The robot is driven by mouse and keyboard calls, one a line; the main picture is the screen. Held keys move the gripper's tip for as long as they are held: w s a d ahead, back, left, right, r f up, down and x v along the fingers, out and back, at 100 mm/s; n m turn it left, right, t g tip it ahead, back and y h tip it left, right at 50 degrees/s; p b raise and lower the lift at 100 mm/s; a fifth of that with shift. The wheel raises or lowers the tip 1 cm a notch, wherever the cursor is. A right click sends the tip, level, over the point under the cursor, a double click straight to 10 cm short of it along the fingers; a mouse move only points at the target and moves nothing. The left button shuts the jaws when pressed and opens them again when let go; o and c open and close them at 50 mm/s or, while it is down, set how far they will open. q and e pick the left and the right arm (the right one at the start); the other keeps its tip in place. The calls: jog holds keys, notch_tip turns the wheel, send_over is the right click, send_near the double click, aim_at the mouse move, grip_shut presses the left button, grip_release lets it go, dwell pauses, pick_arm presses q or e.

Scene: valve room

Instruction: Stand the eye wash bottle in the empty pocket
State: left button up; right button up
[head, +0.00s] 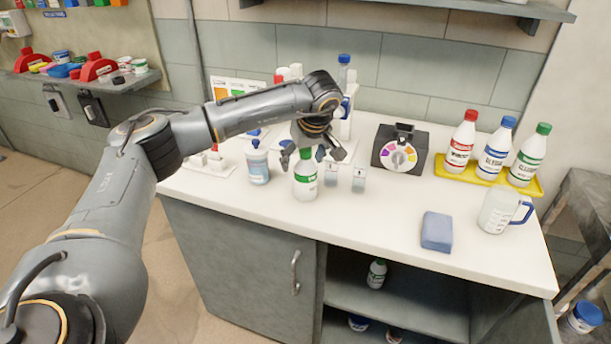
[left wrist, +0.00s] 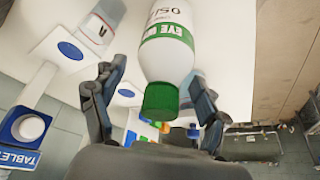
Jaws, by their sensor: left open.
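The eye wash bottle (head: 306,180) is white with a green label and stands upright on the white counter. In the left wrist view the bottle (left wrist: 168,55) shows the word EYE and a green cap. My left gripper (head: 312,155) is over the bottle's top. In the left wrist view my left gripper (left wrist: 155,92) is open, with one finger on each side of the cap and gaps between. The gripper partly hides the bottle's top in the head view. I cannot pick out the empty pocket for certain. My right gripper is not in view.
A bottle with a blue top (head: 257,165) stands close left. Two small clear containers (head: 359,179) stand close right. A dark box with a colored dial (head: 400,153), a yellow tray (head: 475,178) holding three bottles, a blue block (head: 437,231) and a jug (head: 497,212) are farther right.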

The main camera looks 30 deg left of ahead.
pick_arm(q)
jog(key=shift+r, duration=0.1)
grip_shut()
